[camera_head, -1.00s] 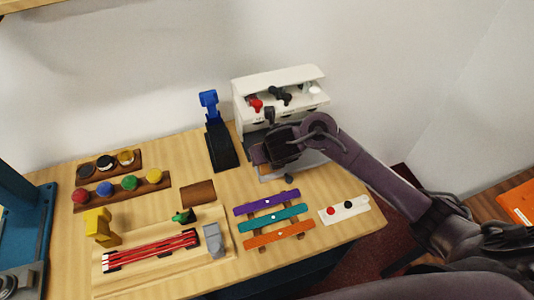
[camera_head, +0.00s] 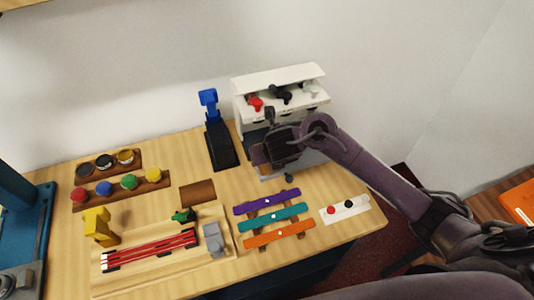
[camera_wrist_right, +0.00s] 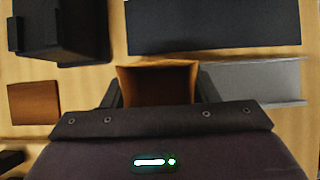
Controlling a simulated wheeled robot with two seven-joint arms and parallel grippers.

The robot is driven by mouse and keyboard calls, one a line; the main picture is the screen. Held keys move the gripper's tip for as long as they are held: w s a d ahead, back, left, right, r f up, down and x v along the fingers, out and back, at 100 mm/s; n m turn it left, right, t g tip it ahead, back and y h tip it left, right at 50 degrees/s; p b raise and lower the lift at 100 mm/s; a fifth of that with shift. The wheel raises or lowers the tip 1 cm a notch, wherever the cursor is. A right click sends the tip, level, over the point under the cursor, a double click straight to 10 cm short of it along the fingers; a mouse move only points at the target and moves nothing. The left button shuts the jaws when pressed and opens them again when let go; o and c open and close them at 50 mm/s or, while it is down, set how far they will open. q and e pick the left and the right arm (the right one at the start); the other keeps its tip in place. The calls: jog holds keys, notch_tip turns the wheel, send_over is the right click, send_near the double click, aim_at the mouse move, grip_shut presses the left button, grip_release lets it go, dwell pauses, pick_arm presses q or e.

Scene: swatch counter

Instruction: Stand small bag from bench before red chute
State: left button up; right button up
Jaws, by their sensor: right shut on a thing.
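My right gripper (camera_wrist_right: 157,92) is shut on a small brown bag (camera_wrist_right: 158,68), with a finger on each side of it. In the wrist view the bag is upright with its mouth open. In the head view my right gripper (camera_head: 272,155) is in front of the white dispenser (camera_head: 280,77) and hides the bag. The red chute (camera_head: 256,104) is the leftmost on the dispenser, behind and above the gripper. Whether the bag touches a surface below is not clear. My left gripper is not in view.
A black and blue press (camera_head: 220,145) stands left of the dispenser. A brown block (camera_head: 198,193) lies on the bench (camera_head: 150,180). Coloured bars (camera_head: 270,217) and a white button panel (camera_head: 345,209) are in front. A wooden tray (camera_head: 110,285) sits at the front left.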

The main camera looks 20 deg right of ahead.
jog(key=shift+f+b, duration=0.35)
jog(key=shift+f, duration=0.05)
jog(key=o, duration=1)
jog(key=shift+r, duration=0.1)
jog(key=p+v, duration=0.4)
jog(key=v, duration=0.3)
jog(key=shift+s+r, duration=0.25)
